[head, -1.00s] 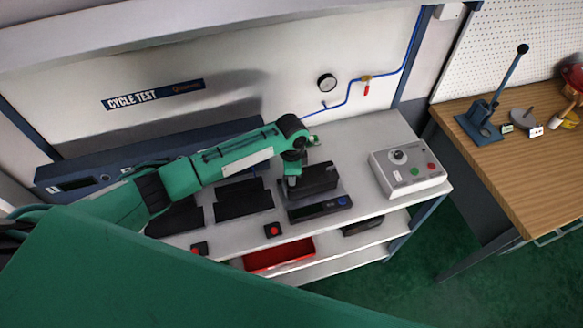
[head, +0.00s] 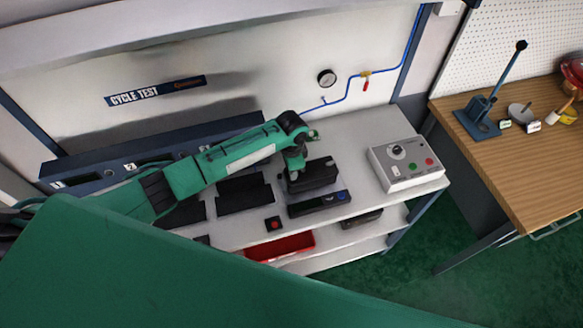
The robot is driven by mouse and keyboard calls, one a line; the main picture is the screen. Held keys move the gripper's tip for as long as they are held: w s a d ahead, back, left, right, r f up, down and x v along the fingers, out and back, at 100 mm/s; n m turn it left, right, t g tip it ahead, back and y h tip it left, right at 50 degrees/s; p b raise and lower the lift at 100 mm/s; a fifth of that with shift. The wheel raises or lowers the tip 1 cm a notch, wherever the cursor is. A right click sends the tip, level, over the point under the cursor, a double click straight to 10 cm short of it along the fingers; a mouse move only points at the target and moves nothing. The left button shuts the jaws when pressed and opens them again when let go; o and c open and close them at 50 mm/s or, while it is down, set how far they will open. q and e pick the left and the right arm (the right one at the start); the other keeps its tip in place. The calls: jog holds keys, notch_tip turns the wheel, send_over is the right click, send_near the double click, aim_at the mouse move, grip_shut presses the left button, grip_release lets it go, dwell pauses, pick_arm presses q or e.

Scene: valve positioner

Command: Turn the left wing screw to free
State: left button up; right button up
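My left gripper (head: 293,176) points down at the left end of a dark block-shaped unit (head: 320,174) on the grey bench. Its fingers are small and dark against the unit, so I cannot tell whether they are open or touching anything. No wing screw can be made out; the left end of the unit is partly hidden by my gripper and wrist. My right gripper is not in view.
A low dark panel with a blue button (head: 341,196) lies in front of the unit. A grey control box (head: 405,163) stands to the right, with free bench between. A red tray (head: 280,247) is on the shelf below. A large green part of my own body covers the lower left.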

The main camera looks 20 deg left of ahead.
pick_arm(q)
jog(key=o, duration=0.4)
notch_tip(320, 180, up, 14)
jog(key=b, duration=0.4)
jog(key=shift+b, duration=0.35)
jog(key=shift+f, duration=0.15)
